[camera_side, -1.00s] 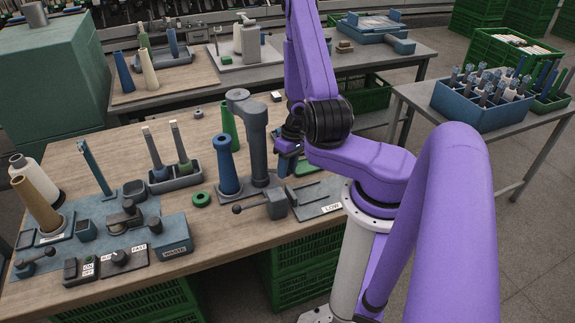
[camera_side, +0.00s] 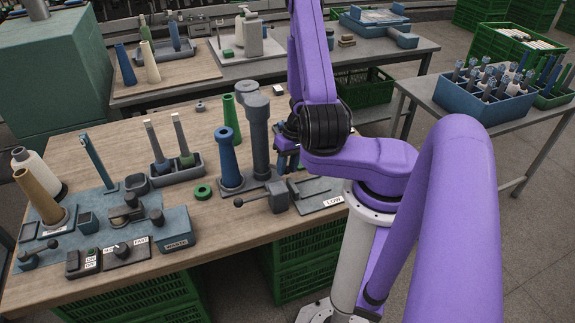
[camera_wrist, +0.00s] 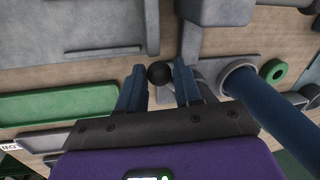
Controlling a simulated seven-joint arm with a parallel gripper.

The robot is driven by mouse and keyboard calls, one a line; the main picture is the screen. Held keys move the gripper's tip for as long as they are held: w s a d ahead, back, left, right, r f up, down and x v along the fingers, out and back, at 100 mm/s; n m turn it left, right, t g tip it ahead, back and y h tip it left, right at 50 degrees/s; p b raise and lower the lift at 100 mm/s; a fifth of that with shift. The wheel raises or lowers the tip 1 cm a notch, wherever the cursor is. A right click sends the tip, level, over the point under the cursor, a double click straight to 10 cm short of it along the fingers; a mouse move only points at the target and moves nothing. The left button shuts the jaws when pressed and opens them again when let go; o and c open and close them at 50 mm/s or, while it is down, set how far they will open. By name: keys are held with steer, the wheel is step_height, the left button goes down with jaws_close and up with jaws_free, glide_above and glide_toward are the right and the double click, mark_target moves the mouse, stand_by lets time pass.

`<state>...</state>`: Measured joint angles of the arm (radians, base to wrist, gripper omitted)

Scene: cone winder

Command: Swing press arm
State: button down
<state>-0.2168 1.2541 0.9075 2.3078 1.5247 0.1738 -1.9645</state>
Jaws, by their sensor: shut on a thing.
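The press arm (camera_side: 251,94) is a short grey bar on top of a thick grey upright post (camera_side: 258,145). My gripper (camera_side: 287,160) is right of the post, partly hidden by my own arm. In the wrist view my gripper (camera_wrist: 158,85) has its two dark blue fingers around a black ball knob (camera_wrist: 159,74). The knob's link to the press arm cannot be made out. The blue cone also shows at right there (camera_wrist: 262,103).
A grey lever block (camera_side: 279,197) and a plate marked LOW (camera_side: 322,198) stand in front of the post. A green ring (camera_side: 203,191) lies left of the blue cone, with a grey tray (camera_side: 178,173) beyond. A green cone (camera_side: 231,118) stands behind.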

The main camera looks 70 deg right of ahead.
steer(key=shift+d, duration=0.2)
steer(key=c, duration=0.8)
jaws_free()
steer(key=shift+a, duration=0.1)
steer(key=shift+r, duration=0.1)
step_height(320, 180, up, 17)
steer(key=s+d, duration=0.2)
steer(key=shift+d, duration=0.35)
